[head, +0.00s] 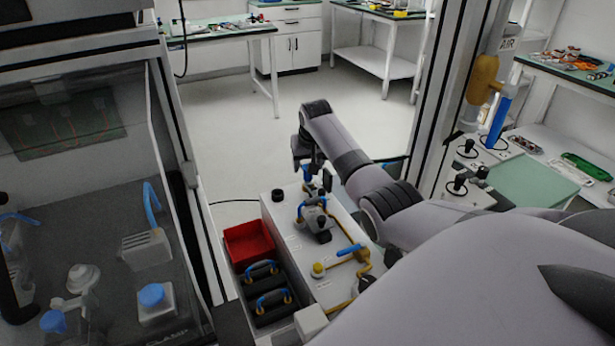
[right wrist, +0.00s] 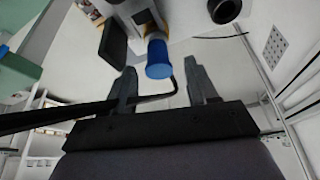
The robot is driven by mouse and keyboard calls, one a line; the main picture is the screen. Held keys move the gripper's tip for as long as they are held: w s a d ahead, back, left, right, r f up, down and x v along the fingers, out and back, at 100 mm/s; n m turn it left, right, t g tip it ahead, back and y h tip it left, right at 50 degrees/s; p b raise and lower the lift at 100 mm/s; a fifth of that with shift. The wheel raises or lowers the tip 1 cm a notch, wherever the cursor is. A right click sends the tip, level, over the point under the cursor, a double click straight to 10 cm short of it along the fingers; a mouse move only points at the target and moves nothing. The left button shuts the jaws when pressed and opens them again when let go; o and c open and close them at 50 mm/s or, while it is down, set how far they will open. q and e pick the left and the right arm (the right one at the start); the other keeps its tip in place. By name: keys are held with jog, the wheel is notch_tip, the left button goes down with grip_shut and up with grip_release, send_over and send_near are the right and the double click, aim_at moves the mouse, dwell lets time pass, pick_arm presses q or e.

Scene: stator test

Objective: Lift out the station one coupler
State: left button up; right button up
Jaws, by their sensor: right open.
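A blue cylindrical part with a yellowish collar (right wrist: 158,60) stands in front of my right gripper in the right wrist view; I take it for the station one coupler, though no label confirms it. A small blue part (head: 307,173) shows under the gripper in the head view, probably the same one. My right gripper (right wrist: 163,86) is open. Its fingers point towards the blue part, one to each side of its line, and it appears empty. In the head view the right gripper (head: 309,160) is over the far end of the white bench (head: 290,240). My left gripper is not in view.
A black knob (head: 277,195), a grey blue-handled fixture (head: 315,218) and yellow piping (head: 362,262) stand on the bench. A red bin (head: 249,243) and two blue-handled black pieces (head: 262,273) lie left of it. A glazed enclosure is further left. The floor beyond is clear.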

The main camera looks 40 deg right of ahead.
aim_at(306, 176)
jog(key=shift+b+x, duration=0.6)
jog(key=shift+x, duration=1.3)
jog(key=c, duration=1.1)
